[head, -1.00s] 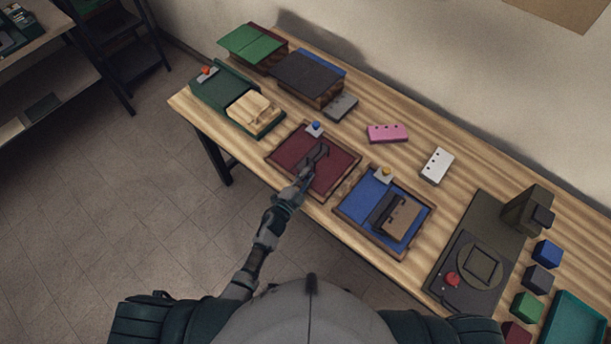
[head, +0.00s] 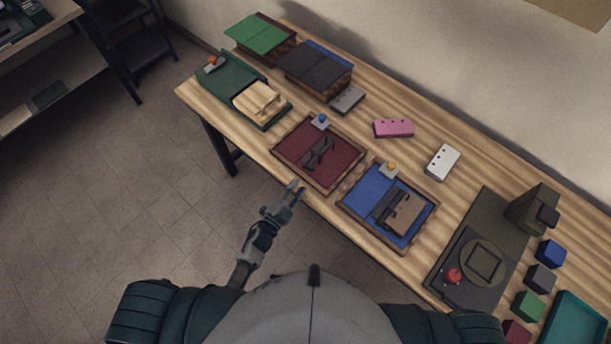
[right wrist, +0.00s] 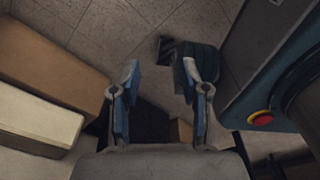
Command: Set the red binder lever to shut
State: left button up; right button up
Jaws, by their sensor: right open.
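The red binder (head: 330,172) lies open on the table, a dark maroon panel with a brown rim. A dark lever-like mechanism (head: 318,153) stands in its middle; whether it is open or shut is too small to tell. A grey tab with a blue knob (head: 321,119) sits at its far edge. My left gripper (head: 291,187) is in front of the table's near edge, apart from the binder. Its fingers are spread and empty. My right gripper (right wrist: 160,82) shows only in the right wrist view, open with nothing between its blue-padded fingers, over the floor.
A blue binder (head: 362,208) with a yellow knob lies to the right, and a green one (head: 225,77) with an orange-red knob to the left. Book stacks (head: 316,75) stand behind. A dark machine (head: 480,255) with a red button stands further right.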

pick_arm(q)
jog(key=v, duration=0.2)
jog(key=shift+s+a, duration=0.15)
jog(key=shift+s, duration=0.05)
jog(key=shift+o, duration=0.3)
